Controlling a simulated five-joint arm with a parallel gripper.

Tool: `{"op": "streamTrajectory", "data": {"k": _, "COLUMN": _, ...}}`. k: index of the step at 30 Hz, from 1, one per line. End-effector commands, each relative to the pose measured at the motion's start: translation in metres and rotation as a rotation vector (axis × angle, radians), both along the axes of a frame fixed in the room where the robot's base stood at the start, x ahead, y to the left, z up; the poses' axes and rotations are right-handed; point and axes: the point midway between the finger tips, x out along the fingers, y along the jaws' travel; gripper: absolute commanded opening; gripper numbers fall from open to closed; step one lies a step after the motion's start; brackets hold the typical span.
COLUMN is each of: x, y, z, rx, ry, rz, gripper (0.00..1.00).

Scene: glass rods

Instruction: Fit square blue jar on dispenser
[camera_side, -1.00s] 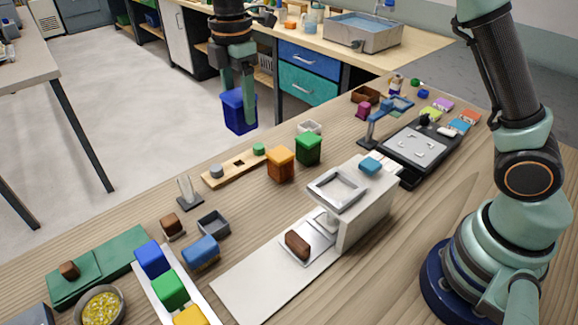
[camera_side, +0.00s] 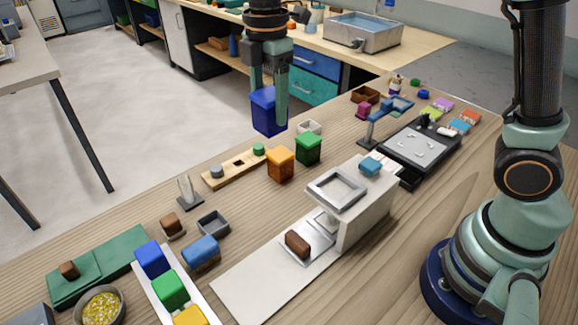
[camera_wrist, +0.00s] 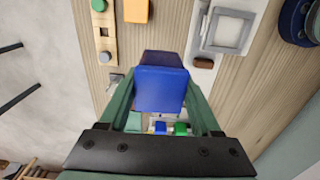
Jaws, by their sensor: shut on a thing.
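My gripper (camera_side: 268,92) is shut on the square blue jar (camera_side: 265,112) and holds it in the air above the far edge of the table. The jar also fills the middle of the wrist view (camera_wrist: 161,90), between my two fingers. The dispenser (camera_side: 365,212) is a pale block with a square open frame (camera_side: 337,189) on top, set over a small plate with a brown block (camera_side: 297,244). In the side view the jar is up and to the left of the dispenser, well apart from it. In the wrist view the square frame (camera_wrist: 229,30) shows at upper right.
An orange jar (camera_side: 280,163) and a green jar (camera_side: 308,149) stand between my gripper and the dispenser. A wooden strip with knobs (camera_side: 236,168) lies left of them. A blue-armed stand (camera_side: 385,120) and a black tray device (camera_side: 420,150) are behind the dispenser. A white board (camera_side: 262,290) lies in front.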

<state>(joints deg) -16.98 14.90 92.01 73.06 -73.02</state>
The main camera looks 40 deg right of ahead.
Motion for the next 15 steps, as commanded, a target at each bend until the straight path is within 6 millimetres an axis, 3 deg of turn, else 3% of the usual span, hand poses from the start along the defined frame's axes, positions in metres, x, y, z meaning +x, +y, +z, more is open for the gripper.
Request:
{"op": "streamTrajectory", "data": {"k": 9, "x": -0.076, "y": -0.03, "z": -0.013, "rx": 0.001, "ry": -0.004, "rz": -0.001, "gripper": 0.0}}
{"op": "streamTrajectory", "data": {"k": 15, "x": -0.113, "y": -0.043, "z": -0.028, "rx": 0.001, "ry": -0.004, "rz": -0.001, "gripper": 0.0}}
